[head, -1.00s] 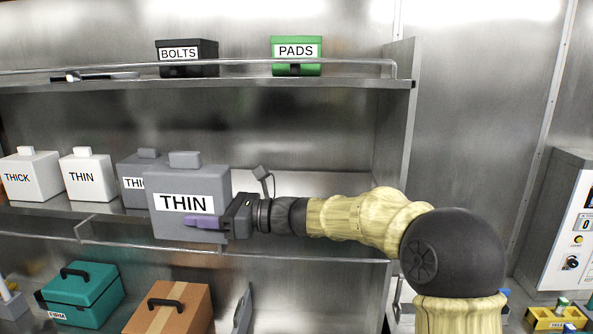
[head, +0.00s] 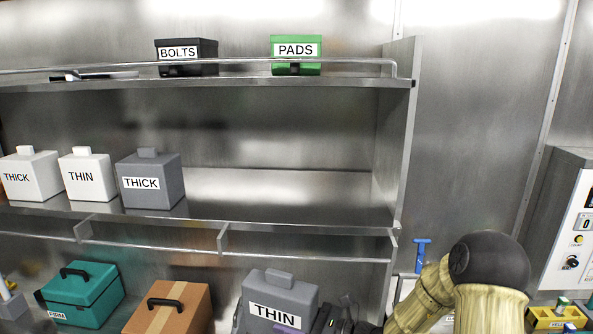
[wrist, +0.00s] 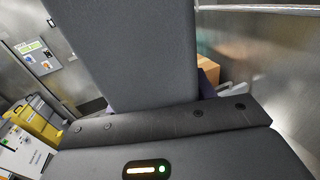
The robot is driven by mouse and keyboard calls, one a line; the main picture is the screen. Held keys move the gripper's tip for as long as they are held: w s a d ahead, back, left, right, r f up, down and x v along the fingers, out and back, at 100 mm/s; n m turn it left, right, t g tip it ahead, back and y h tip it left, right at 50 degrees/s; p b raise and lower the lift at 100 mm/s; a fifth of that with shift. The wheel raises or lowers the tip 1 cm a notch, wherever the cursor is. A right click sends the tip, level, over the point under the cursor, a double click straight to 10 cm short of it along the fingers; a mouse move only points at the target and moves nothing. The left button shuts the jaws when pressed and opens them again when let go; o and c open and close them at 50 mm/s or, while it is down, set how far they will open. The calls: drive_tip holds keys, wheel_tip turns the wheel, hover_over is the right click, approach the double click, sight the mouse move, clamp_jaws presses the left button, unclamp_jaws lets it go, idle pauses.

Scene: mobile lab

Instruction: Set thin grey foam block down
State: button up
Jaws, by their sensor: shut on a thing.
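The thin grey foam block (head: 272,298), a grey box with a knob on top and a THIN label, is at the bottom of the head view, below the middle shelf. My gripper (head: 300,329) is shut on it at its lower right, with a purple finger showing near the label; the lower part is cut off by the picture edge. In the wrist view the grey block (wrist: 135,50) fills the upper middle, between the purple fingers. What is under the block is out of view.
The middle shelf (head: 290,205) holds a grey THICK block (head: 150,182), a white THIN block (head: 88,177) and a white THICK block (head: 30,177); its right part is bare. Below are a teal case (head: 82,295) and an orange-brown case (head: 165,308). A control panel (head: 565,235) stands right.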

drive_tip(key=s+d+f+m+t+h, duration=0.1)
drive_tip(key=d+f+t, duration=0.1)
drive_tip(key=d+f, duration=0.6)
drive_tip(key=s+d+f+m+t+h, duration=0.1)
drive_tip(key=d+f, duration=0.7)
drive_tip(key=f, duration=0.8)
drive_tip(key=shift+s+d+m+t, duration=0.15)
drive_tip(key=shift+s+m+t, duration=0.4)
drive_tip(key=shift+s, duration=0.25)
drive_tip(key=shift+r, duration=0.1)
drive_tip(key=shift+w+f+b, duration=0.1)
drive_tip(key=shift+f+b, duration=0.5)
drive_tip(key=shift+r, duration=0.1)
drive_tip(key=f+m+t+h, duration=0.1)
drive_tip(key=m+t+h, duration=0.1)
drive_tip(key=h, duration=0.3)
drive_tip(key=w+f+m+t+h, duration=0.1)
drive_tip(key=f+m+t+h, duration=0.1)
drive_tip(key=m+h, duration=0.3)
drive_tip(key=f+m+t+h, duration=0.2)
drive_tip(key=m+t+h, duration=0.1)
drive_tip(key=h, duration=0.1)
drive_tip(key=shift+w+m+t+h, duration=0.25)
drive_tip(key=shift+m+h, duration=0.1)
drive_tip(key=shift+h, duration=0.05)
